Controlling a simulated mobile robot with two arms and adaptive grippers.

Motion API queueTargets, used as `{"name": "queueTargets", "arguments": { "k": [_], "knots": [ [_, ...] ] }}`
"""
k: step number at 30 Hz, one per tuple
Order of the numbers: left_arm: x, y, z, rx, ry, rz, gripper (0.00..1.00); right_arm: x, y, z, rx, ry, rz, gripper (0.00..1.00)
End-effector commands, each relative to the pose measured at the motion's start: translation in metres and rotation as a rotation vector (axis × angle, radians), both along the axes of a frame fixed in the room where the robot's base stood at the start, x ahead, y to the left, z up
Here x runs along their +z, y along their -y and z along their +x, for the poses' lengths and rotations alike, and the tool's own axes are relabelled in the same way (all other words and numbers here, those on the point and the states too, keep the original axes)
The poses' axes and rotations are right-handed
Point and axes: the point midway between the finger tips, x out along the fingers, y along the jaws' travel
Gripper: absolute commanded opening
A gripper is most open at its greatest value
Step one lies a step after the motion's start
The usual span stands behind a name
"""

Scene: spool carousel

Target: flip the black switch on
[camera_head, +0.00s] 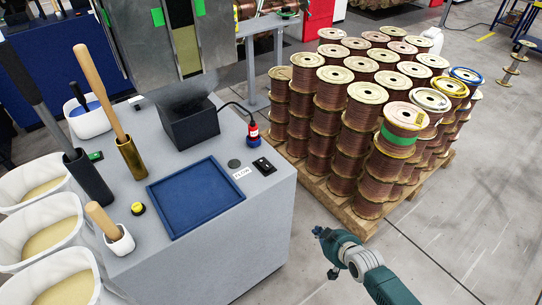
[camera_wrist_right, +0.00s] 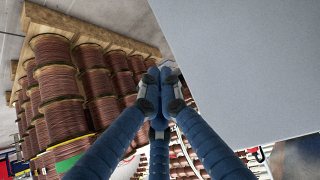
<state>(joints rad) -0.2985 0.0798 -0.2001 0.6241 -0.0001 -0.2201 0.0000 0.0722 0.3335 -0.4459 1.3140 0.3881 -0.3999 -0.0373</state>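My right gripper (camera_head: 326,250) is to the right of the counter and in front of the pallet, apart from the switch. In the right wrist view its blue fingers (camera_wrist_right: 162,85) come together at the tips with nothing between them. The switch does not show in that view, and its position is too small to read in the head view. My left gripper is out of view.
A pallet (camera_head: 362,228) of copper spools stands right of the counter. Floor at the lower right is clear.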

Motion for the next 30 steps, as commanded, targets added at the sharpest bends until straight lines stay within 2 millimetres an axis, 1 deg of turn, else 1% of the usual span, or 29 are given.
{"name": "queueTargets", "arguments": {
  "k": [1, 2, 3, 6, 9, 10, 12, 15, 25, 28, 30],
  "knots": [
    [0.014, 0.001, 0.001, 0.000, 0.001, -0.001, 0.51, 0.061, -0.017, 0.026, 0.043, 0.069, 0.024, 0.00],
    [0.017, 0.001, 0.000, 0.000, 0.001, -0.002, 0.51, 0.090, -0.027, 0.037, 0.066, 0.102, 0.041, 0.00],
    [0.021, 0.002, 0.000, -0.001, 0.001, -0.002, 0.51, 0.125, -0.041, 0.047, 0.099, 0.141, 0.061, 0.00],
    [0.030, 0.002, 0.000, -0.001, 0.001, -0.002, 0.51, 0.199, -0.072, 0.060, 0.176, 0.219, 0.103, 0.00],
    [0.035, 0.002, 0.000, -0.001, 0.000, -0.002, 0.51, 0.248, -0.094, 0.062, 0.235, 0.268, 0.131, 0.00],
    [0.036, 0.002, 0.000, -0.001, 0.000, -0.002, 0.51, 0.258, -0.098, 0.061, 0.248, 0.277, 0.135, 0.00],
    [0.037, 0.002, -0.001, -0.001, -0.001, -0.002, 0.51, 0.272, -0.106, 0.059, 0.269, 0.290, 0.144, 0.00],
    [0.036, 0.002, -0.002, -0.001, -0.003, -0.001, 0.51, 0.280, -0.110, 0.058, 0.281, 0.297, 0.150, 0.00],
    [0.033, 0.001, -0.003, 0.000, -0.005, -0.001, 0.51, 0.278, -0.111, 0.060, 0.278, 0.299, 0.150, 0.00],
    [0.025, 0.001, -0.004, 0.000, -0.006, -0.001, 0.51, 0.273, -0.115, 0.066, 0.278, 0.301, 0.151, 0.00],
    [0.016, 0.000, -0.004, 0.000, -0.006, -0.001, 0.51, 0.268, -0.120, 0.073, 0.278, 0.302, 0.152, 0.00]
  ]
}}
